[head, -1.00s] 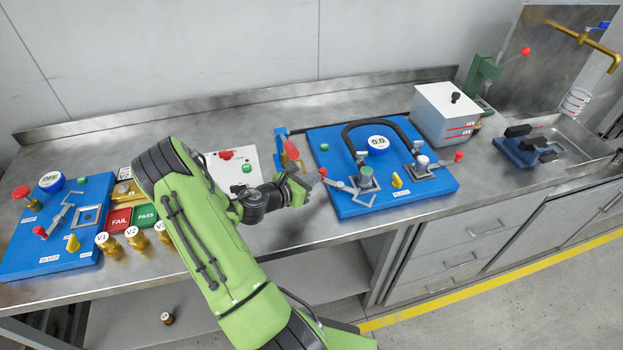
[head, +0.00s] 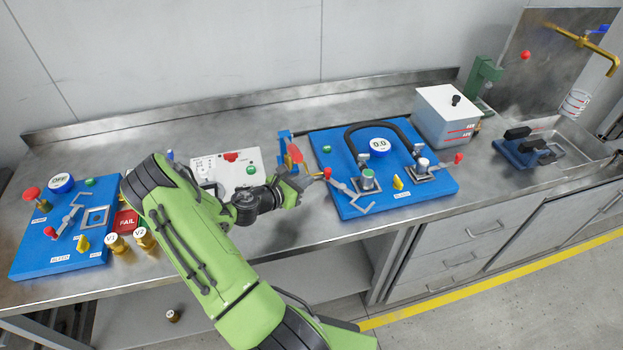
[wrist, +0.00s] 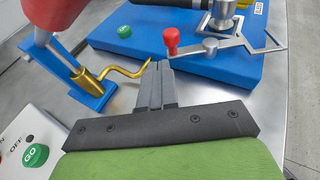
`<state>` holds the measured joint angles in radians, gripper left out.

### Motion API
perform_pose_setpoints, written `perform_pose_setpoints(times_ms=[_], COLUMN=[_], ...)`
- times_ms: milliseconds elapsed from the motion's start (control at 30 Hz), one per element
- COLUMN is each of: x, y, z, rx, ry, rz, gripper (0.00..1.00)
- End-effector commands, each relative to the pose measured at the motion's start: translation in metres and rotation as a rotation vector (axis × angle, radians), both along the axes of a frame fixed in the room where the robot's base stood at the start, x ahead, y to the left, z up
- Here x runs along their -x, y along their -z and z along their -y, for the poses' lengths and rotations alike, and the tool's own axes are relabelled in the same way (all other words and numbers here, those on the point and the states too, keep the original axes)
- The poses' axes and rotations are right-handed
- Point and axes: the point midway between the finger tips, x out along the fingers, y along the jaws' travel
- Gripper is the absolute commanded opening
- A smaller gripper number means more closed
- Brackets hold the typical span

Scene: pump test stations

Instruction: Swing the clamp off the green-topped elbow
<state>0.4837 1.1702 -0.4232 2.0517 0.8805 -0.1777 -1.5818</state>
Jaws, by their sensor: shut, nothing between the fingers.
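The green-topped elbow (head: 367,178) stands on the blue right-hand board, on a square plate, with a black hose on it. Its clamp (head: 345,190) is a grey lever with a red knob (head: 327,173) at the left end and an open fork at the other. The fork lies in front of the elbow, apart from it. In the wrist view the clamp's fork (wrist: 262,42) also sits clear of the elbow's base (wrist: 222,18). My gripper (head: 314,177) is shut and empty just left of the red knob; I cannot tell whether they touch.
A blue stand with a brass hook (wrist: 125,72) and red part is close to my gripper's left. A silver-topped elbow (head: 422,165) with another red-knobbed clamp is at the board's right. A white control box (head: 235,170) stands behind my arm.

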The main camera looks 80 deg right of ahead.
Motion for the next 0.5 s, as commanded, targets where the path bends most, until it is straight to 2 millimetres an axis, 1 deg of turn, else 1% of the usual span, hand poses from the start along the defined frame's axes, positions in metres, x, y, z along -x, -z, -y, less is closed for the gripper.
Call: perform_pose_setpoints(times_ms=[33, 100, 200, 300, 400, 500], x=[-0.011, -0.025, -0.042, -0.054, -0.062, -0.065], y=[-0.006, -0.012, -0.020, -0.026, -0.030, -0.030], z=[-0.010, -0.025, -0.044, -0.059, -0.068, -0.071], rx=[0.000, 0.001, 0.001, 0.001, 0.000, 0.018], ry=[-0.007, -0.008, -0.007, -0.005, -0.003, 0.012], rz=[0.000, 0.001, 0.002, 0.001, 0.001, 0.019], gripper=[0.00, 0.00, 0.00, 0.00, 0.00, 0.00])
